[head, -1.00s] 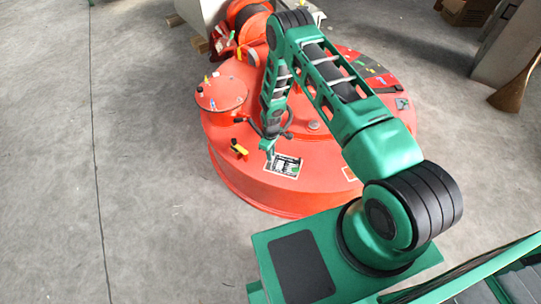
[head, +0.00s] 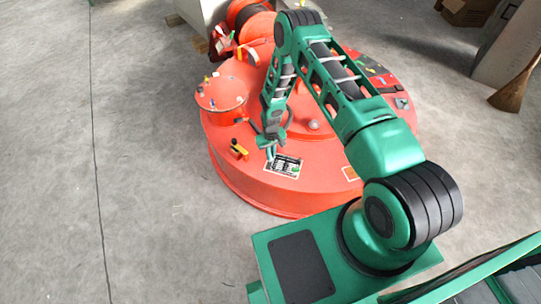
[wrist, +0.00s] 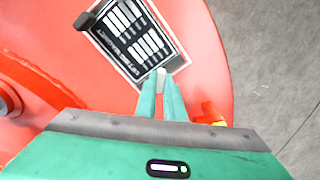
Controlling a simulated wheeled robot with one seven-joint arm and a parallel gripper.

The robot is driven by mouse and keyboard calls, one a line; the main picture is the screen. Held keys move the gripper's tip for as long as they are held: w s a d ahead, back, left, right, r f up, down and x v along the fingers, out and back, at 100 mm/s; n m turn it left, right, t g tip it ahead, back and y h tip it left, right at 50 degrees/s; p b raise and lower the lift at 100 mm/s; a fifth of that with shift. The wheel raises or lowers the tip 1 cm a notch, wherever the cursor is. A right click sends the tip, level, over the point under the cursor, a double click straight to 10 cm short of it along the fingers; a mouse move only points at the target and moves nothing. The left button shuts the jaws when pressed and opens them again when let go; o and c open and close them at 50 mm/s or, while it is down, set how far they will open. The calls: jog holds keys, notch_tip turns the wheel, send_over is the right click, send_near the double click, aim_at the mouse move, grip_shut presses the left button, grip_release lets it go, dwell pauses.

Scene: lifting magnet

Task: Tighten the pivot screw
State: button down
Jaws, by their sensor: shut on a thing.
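My gripper (head: 270,156) is low over the front of the red round magnet body (head: 235,180). In the wrist view its two green fingers (wrist: 161,76) are closed together on a small pale grey piece (wrist: 161,71), mostly hidden between the tips. The tips are at the near edge of a flat black case or panel (wrist: 117,24) with rows of pale bars; it also shows in the head view (head: 284,166). I cannot tell whether the held piece touches it. I cannot make out the pivot screw for certain.
A grey fitting (head: 401,102) lies at the right rim. Cardboard boxes (head: 467,12) stand far right. The concrete floor at left is clear.

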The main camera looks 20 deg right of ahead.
jog(key=shift+w+r, duration=0.1)
jog(key=shift+w, duration=0.3)
jog(key=c, duration=1.9)
grip_release()
jog(key=shift+o, duration=0.2)
jog(key=shift+s, duration=0.15)
jog(key=shift+s, duration=0.1)
notch_tip(320, 180, up, 11)
jog(key=shift+f, duration=0.2)
